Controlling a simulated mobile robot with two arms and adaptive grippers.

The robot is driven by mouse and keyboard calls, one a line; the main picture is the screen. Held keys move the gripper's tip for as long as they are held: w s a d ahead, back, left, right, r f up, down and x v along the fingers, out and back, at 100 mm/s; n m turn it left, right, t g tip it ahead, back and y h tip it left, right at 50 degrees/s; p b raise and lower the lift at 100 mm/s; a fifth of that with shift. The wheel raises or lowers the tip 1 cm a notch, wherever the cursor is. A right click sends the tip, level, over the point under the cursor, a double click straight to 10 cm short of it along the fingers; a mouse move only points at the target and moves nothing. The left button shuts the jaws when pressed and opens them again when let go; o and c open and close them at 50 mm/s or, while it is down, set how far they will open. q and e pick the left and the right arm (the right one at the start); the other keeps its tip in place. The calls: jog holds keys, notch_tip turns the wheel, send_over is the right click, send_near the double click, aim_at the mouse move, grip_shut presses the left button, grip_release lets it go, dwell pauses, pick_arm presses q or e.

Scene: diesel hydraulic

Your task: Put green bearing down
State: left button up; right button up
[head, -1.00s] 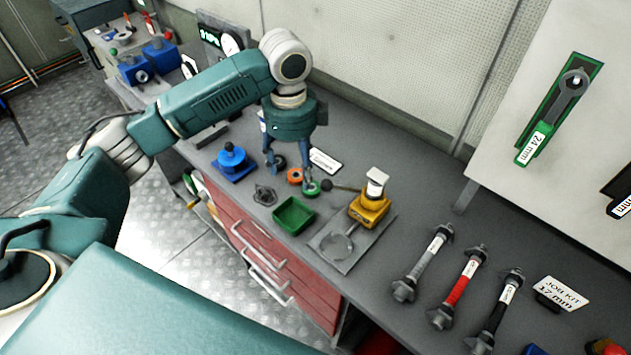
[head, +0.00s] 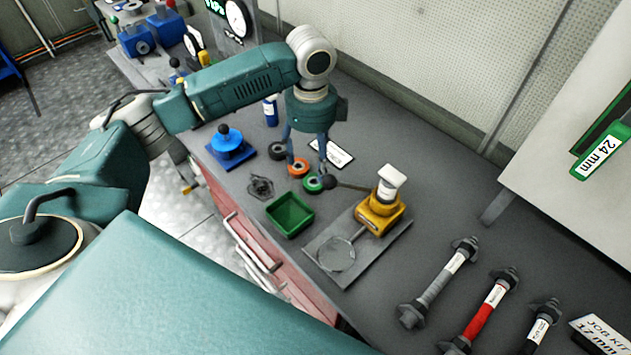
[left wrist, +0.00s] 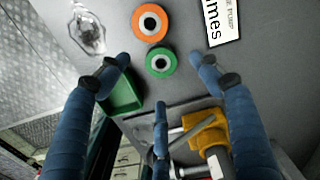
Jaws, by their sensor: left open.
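The green bearing (head: 313,184) lies flat on the grey bench, at the near end of a row with an orange bearing (head: 298,167) and a dark one (head: 278,151). My left gripper (head: 306,168) is above this row, pointing down, with its fingers apart. In the left wrist view the green bearing (left wrist: 161,62) lies between and just beyond the open fingertips (left wrist: 167,72), and nothing is held. The orange bearing (left wrist: 150,23) is right beside it. My right gripper is not in view.
A green tray (head: 308,225) stands close in front of the bearings. A yellow press-like tool (head: 380,213) with a dark lever stands on a grey plate to the right. A blue block with a knob (head: 230,146) is at the left. A white label (head: 331,154) lies behind.

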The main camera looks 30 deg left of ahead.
aim_at(314, 181)
pick_arm(q)
jog(key=shift+s+f, duration=0.25)
jog(key=shift+f, duration=0.5)
jog(key=f+p, duration=0.1)
jog(key=f, duration=0.2)
jog(key=f+p, duration=0.1)
jog(key=f, duration=0.1)
jog(key=shift+d+p, duration=0.3)
jog(key=shift+f, duration=0.3)
jog(key=c, duration=1.4)
